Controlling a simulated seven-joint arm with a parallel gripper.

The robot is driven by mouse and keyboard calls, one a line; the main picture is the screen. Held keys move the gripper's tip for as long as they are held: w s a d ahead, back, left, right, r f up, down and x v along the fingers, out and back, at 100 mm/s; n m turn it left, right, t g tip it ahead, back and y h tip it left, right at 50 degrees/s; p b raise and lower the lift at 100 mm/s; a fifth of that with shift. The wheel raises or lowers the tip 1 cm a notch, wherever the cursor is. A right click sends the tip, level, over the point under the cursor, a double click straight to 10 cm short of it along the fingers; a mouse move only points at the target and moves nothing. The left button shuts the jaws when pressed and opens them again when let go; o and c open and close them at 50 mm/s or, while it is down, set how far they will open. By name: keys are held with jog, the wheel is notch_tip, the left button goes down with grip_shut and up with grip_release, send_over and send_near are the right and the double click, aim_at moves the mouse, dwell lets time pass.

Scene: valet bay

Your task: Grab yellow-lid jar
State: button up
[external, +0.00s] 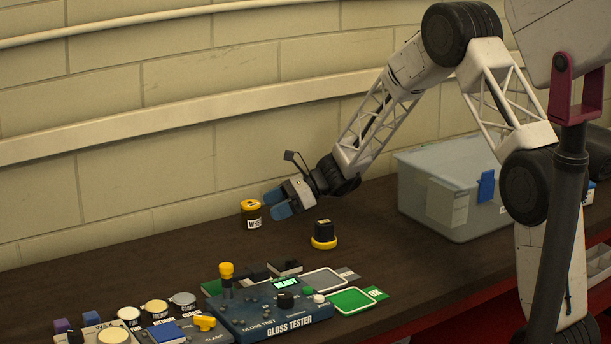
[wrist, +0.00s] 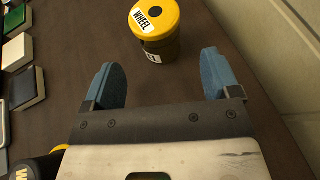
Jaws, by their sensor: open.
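The yellow-lid jar (external: 251,215) stands upright on the dark bench, near the wall. In the wrist view the jar (wrist: 155,30) shows a yellow lid with a dark spot and white labels reading "WHEEL". My gripper (external: 272,201) has blue fingertips and is just to the right of the jar in the external view. In the wrist view my gripper (wrist: 160,78) is open, its fingers spread wide. The jar is ahead of the fingertips, roughly centred between them and apart from both. Nothing is between the fingers.
A black object with a yellow base (external: 323,234) stands right of the jar. A gloss tester (external: 270,315) and several small pots fill the front left. A grey lidded bin (external: 450,190) stands right. A brick wall (external: 110,170) runs behind; bench left of the jar is clear.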

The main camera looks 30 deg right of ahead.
aim_at(252, 214)
jog(key=shift+w+a+f, duration=0.2)
jog(key=shift+a, duration=0.35)
jog(key=shift+x, duration=2.65)
jog(key=shift+r, duration=0.1)
jog(key=c, duration=1)
jog(key=shift+r, duration=0.15)
notch_tip(252, 214, up, 18)
